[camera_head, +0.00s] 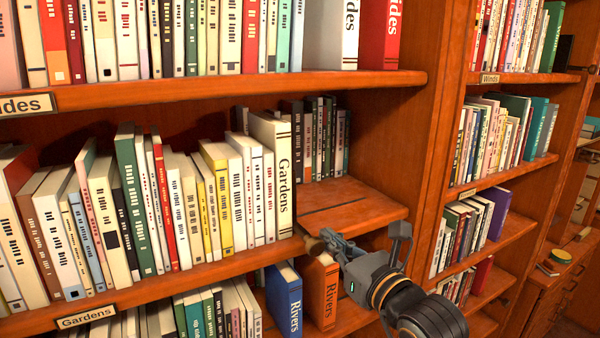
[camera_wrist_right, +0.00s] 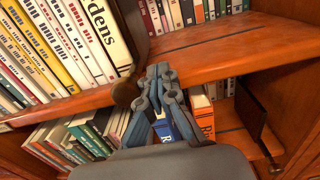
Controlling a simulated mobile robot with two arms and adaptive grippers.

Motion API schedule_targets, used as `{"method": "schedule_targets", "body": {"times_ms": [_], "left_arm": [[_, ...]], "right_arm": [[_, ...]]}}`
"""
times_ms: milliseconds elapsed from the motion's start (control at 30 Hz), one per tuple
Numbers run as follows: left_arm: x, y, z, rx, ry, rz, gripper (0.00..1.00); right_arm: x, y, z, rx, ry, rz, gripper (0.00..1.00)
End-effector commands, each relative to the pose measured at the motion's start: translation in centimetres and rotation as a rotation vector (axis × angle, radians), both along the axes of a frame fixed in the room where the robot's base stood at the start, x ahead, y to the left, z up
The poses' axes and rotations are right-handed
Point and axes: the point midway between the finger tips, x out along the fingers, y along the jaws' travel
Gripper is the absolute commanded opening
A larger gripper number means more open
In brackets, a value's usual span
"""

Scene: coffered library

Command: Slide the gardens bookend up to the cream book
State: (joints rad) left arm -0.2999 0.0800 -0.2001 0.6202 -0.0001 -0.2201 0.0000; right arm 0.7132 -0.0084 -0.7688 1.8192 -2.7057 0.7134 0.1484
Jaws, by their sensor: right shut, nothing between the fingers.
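The cream book (camera_head: 276,168), with "Gardens" on its spine, stands upright at the right end of the middle shelf's row. It also shows in the right wrist view (camera_wrist_right: 98,38). A dark brown upright piece (camera_wrist_right: 134,30), which looks like the gardens bookend, stands edge-on just right of it. Its rounded lower end (camera_head: 314,243) shows at the shelf's front edge. I cannot tell whether it touches the book. My right gripper (camera_head: 328,238) is shut and empty, its tips at or close to that end's right side; contact is unclear. My left gripper is out of view.
The shelf board (camera_head: 370,199) right of the cream book is bare, with darker books (camera_head: 325,135) behind. Blue (camera_head: 284,298) and orange (camera_head: 322,290) "Rivers" books stand on the shelf below. A wooden upright (camera_head: 437,130) bounds the bay on the right.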

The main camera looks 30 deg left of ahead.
Motion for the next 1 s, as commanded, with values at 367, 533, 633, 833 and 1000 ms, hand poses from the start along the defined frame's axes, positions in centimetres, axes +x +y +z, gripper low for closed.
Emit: {"method": "schedule_targets", "body": {"times_ms": [367,533,633,833,1000], "left_arm": [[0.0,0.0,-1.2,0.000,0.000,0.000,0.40],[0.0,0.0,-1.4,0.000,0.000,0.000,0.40],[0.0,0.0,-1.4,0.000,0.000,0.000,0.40],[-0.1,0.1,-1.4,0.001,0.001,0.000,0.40],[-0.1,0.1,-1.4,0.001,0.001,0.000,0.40]], "right_arm": [[2.1,-1.5,-0.1,0.000,-0.001,-0.005,0.00],[2.6,-1.9,0.0,0.001,-0.001,-0.005,0.00],[2.6,-1.9,0.1,0.001,-0.001,-0.005,0.00],[2.6,-2.0,0.1,0.001,-0.001,-0.005,0.00],[2.1,-2.8,0.1,0.002,-0.001,-0.005,0.00]]}}
